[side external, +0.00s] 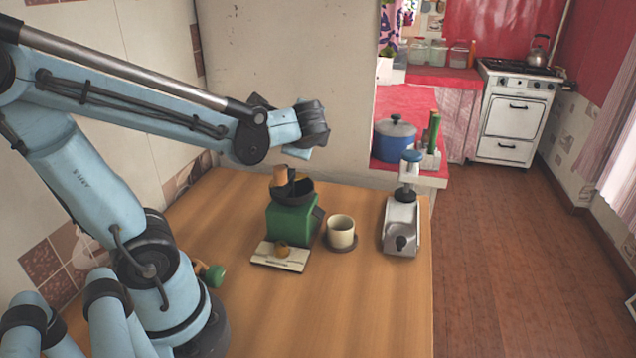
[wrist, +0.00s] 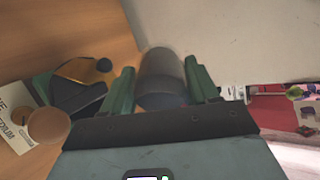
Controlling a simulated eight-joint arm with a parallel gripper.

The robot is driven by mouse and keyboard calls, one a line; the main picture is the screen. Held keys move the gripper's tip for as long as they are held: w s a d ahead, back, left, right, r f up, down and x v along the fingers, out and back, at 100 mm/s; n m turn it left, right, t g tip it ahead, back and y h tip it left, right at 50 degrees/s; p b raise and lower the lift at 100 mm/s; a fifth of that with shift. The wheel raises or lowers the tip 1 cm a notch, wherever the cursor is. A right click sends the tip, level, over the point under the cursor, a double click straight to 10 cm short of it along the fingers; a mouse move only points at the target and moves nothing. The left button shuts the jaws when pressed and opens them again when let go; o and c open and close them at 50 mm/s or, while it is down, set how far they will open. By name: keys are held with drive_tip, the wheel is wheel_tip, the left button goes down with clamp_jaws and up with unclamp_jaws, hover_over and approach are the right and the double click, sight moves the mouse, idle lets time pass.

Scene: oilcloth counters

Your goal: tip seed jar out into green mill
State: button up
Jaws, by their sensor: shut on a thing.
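My gripper (side external: 313,124) is raised above and slightly right of the green mill (side external: 290,222) in the side view. In the wrist view its two green fingers (wrist: 160,88) are shut on a grey, cylindrical jar (wrist: 162,72). The jar cannot be made out clearly in the side view, and its contents do not show. The mill stands upright on the table, with a dark bowl-shaped hopper (side external: 298,190) and a wooden knob (side external: 281,176) on top. In the wrist view the mill (wrist: 75,92) is left of the jar, apart from it.
A pale card (side external: 264,257) with a brown ball lies before the mill on the wooden table (side external: 350,310). A cream cup (side external: 341,230) on a dark saucer stands close right. A metal device (side external: 402,225) stands further right. A green-ended object (side external: 210,272) lies left.

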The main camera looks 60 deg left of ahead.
drive_tip(key=y, duration=0.1)
drive_tip(key=r+t+y, duration=0.1)
drive_tip(key=y, duration=0.2)
drive_tip(key=shift+w+a+r+t, duration=0.1)
drive_tip(key=shift+a+r+t, duration=0.2)
drive_tip(key=shift+t, duration=0.1)
drive_tip(key=shift+y, duration=0.3)
drive_tip(key=shift+r, duration=0.15)
idle(1.4)
